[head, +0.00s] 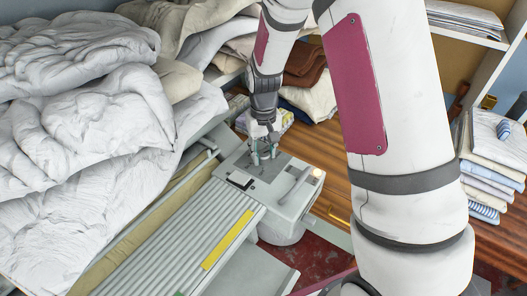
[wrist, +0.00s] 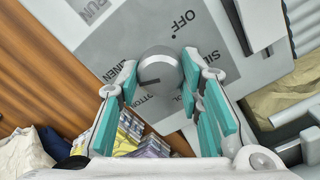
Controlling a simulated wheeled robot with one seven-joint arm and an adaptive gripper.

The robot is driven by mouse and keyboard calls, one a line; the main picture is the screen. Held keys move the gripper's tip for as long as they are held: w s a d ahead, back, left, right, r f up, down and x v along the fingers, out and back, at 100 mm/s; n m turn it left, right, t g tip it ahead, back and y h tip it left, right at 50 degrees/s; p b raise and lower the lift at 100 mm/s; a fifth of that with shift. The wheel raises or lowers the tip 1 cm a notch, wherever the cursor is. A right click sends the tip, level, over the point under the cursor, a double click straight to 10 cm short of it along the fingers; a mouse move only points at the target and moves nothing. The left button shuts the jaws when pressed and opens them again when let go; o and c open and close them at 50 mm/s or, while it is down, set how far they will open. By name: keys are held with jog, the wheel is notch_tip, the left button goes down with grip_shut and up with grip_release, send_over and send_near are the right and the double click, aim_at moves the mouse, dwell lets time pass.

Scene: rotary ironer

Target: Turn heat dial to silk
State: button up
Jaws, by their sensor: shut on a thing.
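The heat dial (wrist: 160,70) is a round grey knob on a grey label plate (wrist: 120,50) in the wrist view. Around it I read OFF, LINEN and parts of SILK and COTTON; the fingers cover some lettering. A dark mark on the knob lies at its left side, on the LINEN side. My gripper (wrist: 159,64) has its teal fingers on both sides of the dial and is shut on it. In the head view my gripper (head: 264,155) points down at the end housing of the ironer (head: 290,190), and the dial is hidden there.
A RUN label (wrist: 97,10) lies near the dial. The ironer's ribbed board (head: 180,245) with a yellow strip extends at lower left. White bedding (head: 80,120) is heaped at left. Folded linens (head: 490,165) stand on the wooden table (head: 400,185) at right.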

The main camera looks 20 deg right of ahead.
aim_at(264, 153)
jog(key=shift+m, duration=0.6)
jog(key=o, duration=1.2)
jog(key=shift+c, duration=0.2)
notch_tip(264, 153, up, 12)
